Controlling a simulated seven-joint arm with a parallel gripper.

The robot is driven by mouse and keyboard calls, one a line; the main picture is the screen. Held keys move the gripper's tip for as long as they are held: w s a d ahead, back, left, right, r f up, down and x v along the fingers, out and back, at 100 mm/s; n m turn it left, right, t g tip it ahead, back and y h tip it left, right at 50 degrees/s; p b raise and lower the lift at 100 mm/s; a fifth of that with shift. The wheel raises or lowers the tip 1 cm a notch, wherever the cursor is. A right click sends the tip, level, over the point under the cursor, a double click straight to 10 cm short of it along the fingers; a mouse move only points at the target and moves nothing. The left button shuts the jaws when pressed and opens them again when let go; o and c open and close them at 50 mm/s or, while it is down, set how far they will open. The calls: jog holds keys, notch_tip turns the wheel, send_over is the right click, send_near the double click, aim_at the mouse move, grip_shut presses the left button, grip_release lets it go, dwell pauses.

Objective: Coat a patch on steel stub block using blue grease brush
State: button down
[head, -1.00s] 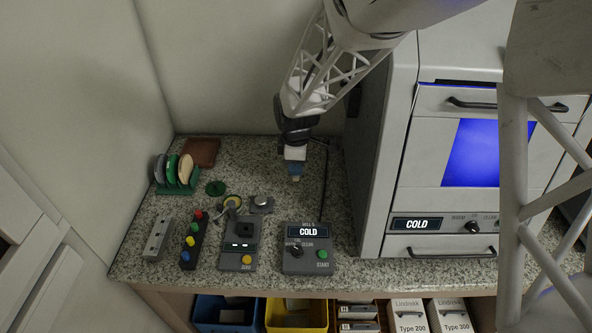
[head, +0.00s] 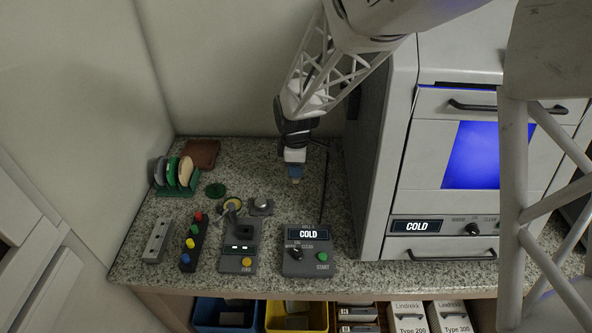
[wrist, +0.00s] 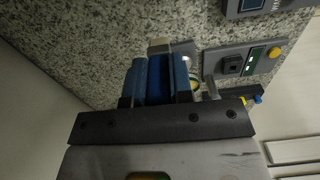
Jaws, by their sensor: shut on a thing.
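My gripper (head: 295,167) is in the air over the back middle of the counter. It is shut on the blue grease brush (wrist: 159,78), whose pale end (wrist: 160,45) sticks out past the fingertips in the wrist view. The fingers hide much of the brush. What looks like the steel stub block (head: 261,206), a grey base with a round metal top, sits on the counter to the left of and nearer than my gripper, apart from the brush. In the wrist view it is mostly hidden behind the fingers.
Left of the block are a yellow-rimmed round tin (head: 232,204) and a green disc (head: 215,190). In front stand a grey device (head: 239,246) and a COLD control box (head: 308,252). A disc rack (head: 178,190) is at left. The oven (head: 385,165) rises close on the right.

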jog(key=shift+a, duration=0.1)
jog(key=s+a+f+g, duration=0.1)
jog(key=a+g, duration=0.3)
jog(key=a, duration=1.5)
jog(key=shift+s+f, duration=0.15)
jog(key=shift+f, duration=0.1)
jog(key=shift+f, duration=2.9)
jog(key=shift+f, duration=0.65)
dwell(0.4)
jog(key=shift+r, duration=0.1)
notch_tip(320, 180, up, 7)
dwell(1.2)
